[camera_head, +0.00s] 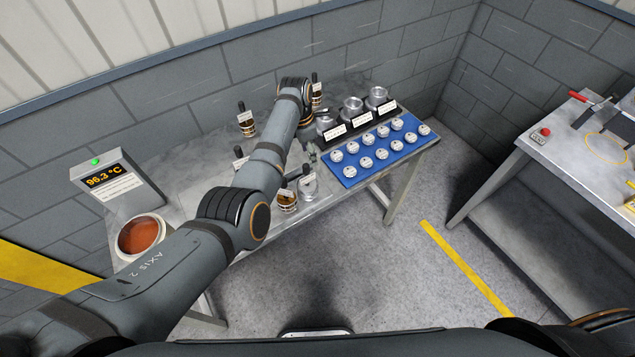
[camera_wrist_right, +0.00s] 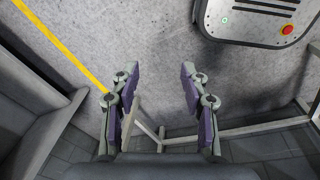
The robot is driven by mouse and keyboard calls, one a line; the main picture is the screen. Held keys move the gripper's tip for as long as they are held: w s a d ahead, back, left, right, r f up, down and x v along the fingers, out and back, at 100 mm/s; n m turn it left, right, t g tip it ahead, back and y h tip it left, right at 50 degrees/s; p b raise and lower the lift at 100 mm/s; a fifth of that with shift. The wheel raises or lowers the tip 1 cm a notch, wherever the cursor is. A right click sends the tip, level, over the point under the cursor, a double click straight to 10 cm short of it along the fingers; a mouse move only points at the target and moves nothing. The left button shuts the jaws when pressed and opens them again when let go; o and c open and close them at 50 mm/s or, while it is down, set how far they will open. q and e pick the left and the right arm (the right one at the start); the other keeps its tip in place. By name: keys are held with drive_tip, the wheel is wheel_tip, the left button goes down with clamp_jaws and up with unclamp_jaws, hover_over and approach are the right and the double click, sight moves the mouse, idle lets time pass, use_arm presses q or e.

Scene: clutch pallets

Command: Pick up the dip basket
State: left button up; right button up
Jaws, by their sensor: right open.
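I cannot pick out the dip basket with certainty. A small pale metal vessel (camera_head: 308,187) with a white tag stands near the front edge of the table, beside an amber jar (camera_head: 287,201); it may be the basket. My left arm reaches across the table in the head view, and its gripper (camera_head: 312,152) is small and partly hidden behind the arm, left of the blue tray. Its jaws are too unclear to read. My right gripper (camera_wrist_right: 159,88) is open and empty over the bare floor in the right wrist view.
A blue tray (camera_head: 380,163) of round metal parts and several labelled metal pots (camera_head: 352,110) stand on the table (camera_head: 415,157). A heater with a 96.3 °C display (camera_head: 104,178) and reddish bath (camera_head: 141,236) is at left. Another bench (camera_head: 560,150) stands right, with open floor between.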

sight(308, 164)
use_arm(q)
drive_tip(key=shift+s+a+f, duration=0.15)
drive_tip(key=shift+a+f, duration=0.1)
drive_tip(key=shift+a, duration=0.15)
drive_tip(key=f, duration=0.1)
drive_tip(key=b, duration=0.1)
drive_tip(key=a+f+b, duration=0.1)
drive_tip(key=shift+s+f, duration=0.25)
drive_tip(key=shift+f, duration=0.1)
drive_tip(key=shift+f+b, duration=0.7)
drive_tip(key=shift+b, duration=0.35)
drive_tip(key=shift+w+d+f+b, duration=0.25)
drive_tip(key=shift+d+f+b, duration=0.35)
drive_tip(key=shift+f+b, duration=0.15)
wheel_tip(308, 164, down, 5)
drive_tip(key=b, duration=0.5)
drive_tip(key=shift+s+a+r, duration=0.1)
drive_tip(key=shift+a+r, duration=0.05)
drive_tip(key=shift+r, duration=0.3)
drive_tip(key=c, duration=1)
clamp_jaws()
use_arm(e)
wheel_tip(308, 164, down, 10)
drive_tip(key=a, duration=0.2)
drive_tip(key=shift+s+a, duration=0.25)
drive_tip(key=shift+s, duration=0.2)
